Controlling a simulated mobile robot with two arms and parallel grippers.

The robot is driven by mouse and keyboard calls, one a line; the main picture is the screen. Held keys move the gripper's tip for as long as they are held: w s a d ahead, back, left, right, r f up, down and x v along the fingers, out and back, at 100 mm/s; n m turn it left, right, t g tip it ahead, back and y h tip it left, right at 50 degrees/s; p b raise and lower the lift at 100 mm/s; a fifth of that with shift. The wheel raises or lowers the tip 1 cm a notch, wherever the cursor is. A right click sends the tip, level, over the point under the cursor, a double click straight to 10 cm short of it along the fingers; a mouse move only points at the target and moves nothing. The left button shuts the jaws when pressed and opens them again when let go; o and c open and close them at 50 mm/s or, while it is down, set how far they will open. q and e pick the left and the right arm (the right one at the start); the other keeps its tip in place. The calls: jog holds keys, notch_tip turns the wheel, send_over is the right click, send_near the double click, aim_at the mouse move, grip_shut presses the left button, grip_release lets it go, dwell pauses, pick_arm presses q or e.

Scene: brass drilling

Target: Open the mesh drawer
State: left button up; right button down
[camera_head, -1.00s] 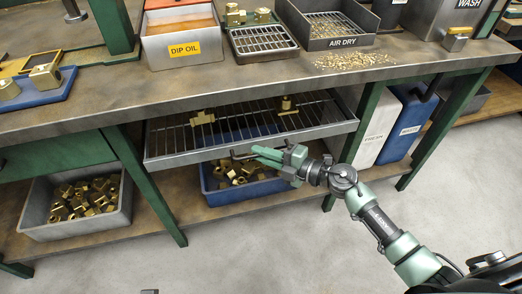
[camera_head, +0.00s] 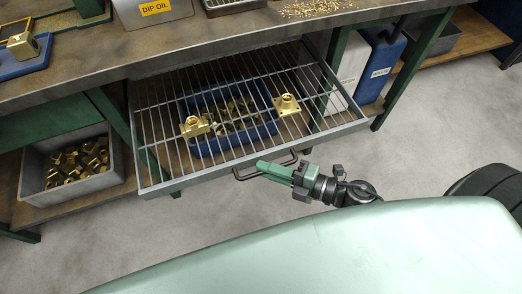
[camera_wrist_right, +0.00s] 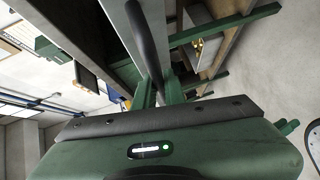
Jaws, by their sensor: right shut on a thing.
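The mesh drawer (camera_head: 235,165), a wire grid in a grey metal frame, stands well out from under the workbench. Two brass fittings lie on its mesh, one at the left (camera_head: 194,126) and one at the right (camera_head: 288,105). The dark bar handle (camera_head: 243,177) is at the middle of the drawer's front. My right gripper (camera_head: 268,167) is at the handle's right part, shut on it. In the right wrist view, the handle (camera_wrist_right: 148,45) runs as a dark bar down between the green fingers (camera_wrist_right: 158,92). My left gripper is not in view.
A blue bin (camera_head: 205,147) of brass parts shows through the mesh on the lower shelf. A grey bin (camera_head: 110,178) of brass parts is at the left. White and blue canisters (camera_head: 378,65) stand right of the drawer, by a green bench leg (camera_head: 405,75). The floor in front is clear.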

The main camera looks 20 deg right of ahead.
jog(key=shift+s, duration=0.8)
jog(key=c, duration=1.8)
grip_release()
jog(key=shift+o, duration=0.2)
jog(key=shift+d, duration=0.1)
jog(key=v, duration=0.7)
jog(key=shift+s+d, duration=0.25)
jog(key=shift+s, duration=0.05)
